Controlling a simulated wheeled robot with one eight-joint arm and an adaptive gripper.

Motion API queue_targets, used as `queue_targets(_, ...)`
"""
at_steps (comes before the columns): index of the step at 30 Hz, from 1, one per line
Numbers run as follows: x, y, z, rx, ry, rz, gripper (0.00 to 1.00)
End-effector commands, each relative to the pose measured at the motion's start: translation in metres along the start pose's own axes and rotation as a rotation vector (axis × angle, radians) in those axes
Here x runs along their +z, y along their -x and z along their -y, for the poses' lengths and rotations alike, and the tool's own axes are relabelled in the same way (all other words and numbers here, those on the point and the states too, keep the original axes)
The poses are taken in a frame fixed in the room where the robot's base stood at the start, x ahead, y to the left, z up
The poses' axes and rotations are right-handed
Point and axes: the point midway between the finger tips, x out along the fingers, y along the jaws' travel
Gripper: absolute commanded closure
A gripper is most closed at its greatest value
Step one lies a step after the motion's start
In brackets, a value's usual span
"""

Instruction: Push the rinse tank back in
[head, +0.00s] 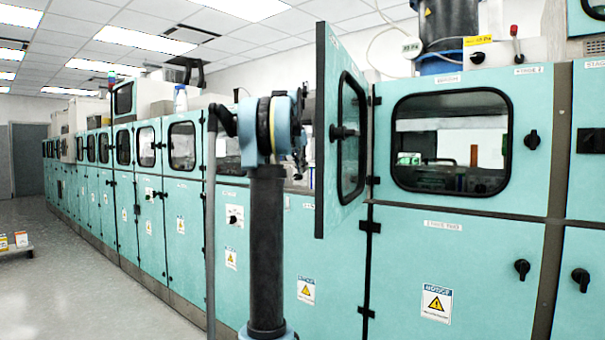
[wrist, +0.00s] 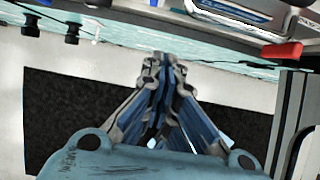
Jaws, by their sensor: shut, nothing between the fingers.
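My gripper (wrist: 164,58) is shut and empty in the wrist view, its fingers together. In the head view my arm reaches in to the left of an open windowed door, and the fingertips cannot be made out. I cannot identify the rinse tank for certain. A white-rimmed, blue-grey part (wrist: 235,12) shows at the top of the wrist view, beyond the fingertips and apart from them; it may be the tank. A red block (wrist: 282,52) lies near its right end. The open door (head: 333,215) stands out from the teal cabinet row.
Closed windowed panel (head: 470,205) is right of the open door, with a lower panel (head: 450,260) carrying a warning label. Teal cabinets (head: 150,215) run far to the left. The grey floor (head: 80,290) on the left is mostly clear. A dark mat-like area (wrist: 65,110) shows below the gripper.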

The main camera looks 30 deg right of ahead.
Motion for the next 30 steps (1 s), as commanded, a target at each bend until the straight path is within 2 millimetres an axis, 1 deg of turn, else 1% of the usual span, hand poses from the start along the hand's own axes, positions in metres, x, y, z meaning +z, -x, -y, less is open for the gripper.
queue_targets(3, 0.0, -0.021, 0.0, 0.0, 0.0, 0.001, 1.0)
queue_targets(14, 0.001, -0.084, 0.001, 0.0, -0.001, 0.001, 1.0)
queue_targets(16, 0.013, -0.086, 0.0, -0.001, -0.002, 0.001, 1.0)
queue_targets(21, 0.029, -0.091, 0.0, 0.0, -0.001, 0.001, 1.0)
queue_targets(25, 0.035, -0.094, 0.0, 0.0, -0.001, 0.001, 1.0)
queue_targets(30, 0.037, -0.095, 0.0, 0.0, 0.0, 0.001, 1.0)
